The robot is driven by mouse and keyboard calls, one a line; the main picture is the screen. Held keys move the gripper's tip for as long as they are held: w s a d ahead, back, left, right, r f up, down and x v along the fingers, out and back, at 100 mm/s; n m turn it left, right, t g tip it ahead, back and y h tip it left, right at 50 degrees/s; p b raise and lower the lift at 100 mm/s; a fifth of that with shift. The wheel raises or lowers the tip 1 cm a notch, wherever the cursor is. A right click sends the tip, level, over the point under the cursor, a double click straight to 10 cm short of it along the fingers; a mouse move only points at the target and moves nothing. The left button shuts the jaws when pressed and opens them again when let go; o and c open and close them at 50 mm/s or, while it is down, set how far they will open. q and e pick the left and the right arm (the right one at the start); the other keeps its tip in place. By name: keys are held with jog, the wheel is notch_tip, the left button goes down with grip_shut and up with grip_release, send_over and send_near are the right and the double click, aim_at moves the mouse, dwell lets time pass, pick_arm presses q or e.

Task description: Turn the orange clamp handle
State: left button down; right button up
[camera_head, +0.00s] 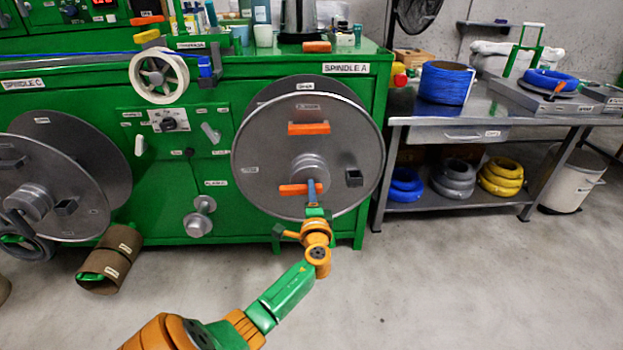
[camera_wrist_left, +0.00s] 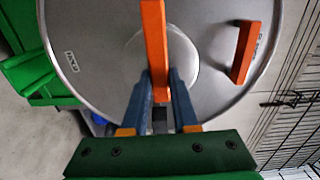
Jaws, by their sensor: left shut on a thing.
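The orange clamp handle (camera_head: 292,190) is a flat bar at the hub of the grey disc labelled SPINDLE A, lying about level and pointing left in the head view. In the left wrist view the orange clamp handle (camera_wrist_left: 154,42) runs up from between my blue fingers. My left gripper (camera_head: 312,188) is shut on its end, with one finger on each side; it also shows in the left wrist view (camera_wrist_left: 161,82). A second orange handle (camera_head: 309,128) sits higher on the disc, apart from the gripper; it shows at right in the wrist view (camera_wrist_left: 245,52). My right gripper is out of view.
The disc (camera_head: 265,150) stands in front of the green machine (camera_head: 230,90). A white spool (camera_head: 159,76) with blue cable is up to the left. A metal bench (camera_head: 480,112) with a blue cable coil (camera_head: 447,82) stands right.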

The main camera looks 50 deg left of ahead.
jog(key=shift+s, duration=0.1)
jog(key=shift+w+a, duration=0.1)
jog(key=shift+w, duration=0.1)
pick_arm(q)
jog(key=c, duration=0.7)
grip_release()
pick_arm(e)
jog(key=shift+w, duration=0.2)
pick_arm(q)
jog(key=shift+d, duration=0.1)
jog(key=p+v, duration=0.1)
jog(key=v, duration=0.6)
pick_arm(e)
jog(key=shift+s+a+r, duration=0.25)
jog(key=shift+s+r, duration=0.25)
jog(key=shift+s, duration=0.25)
pick_arm(q)
jog(key=shift+f, duration=0.1)
pick_arm(e)
jog(key=shift+w, duration=0.15)
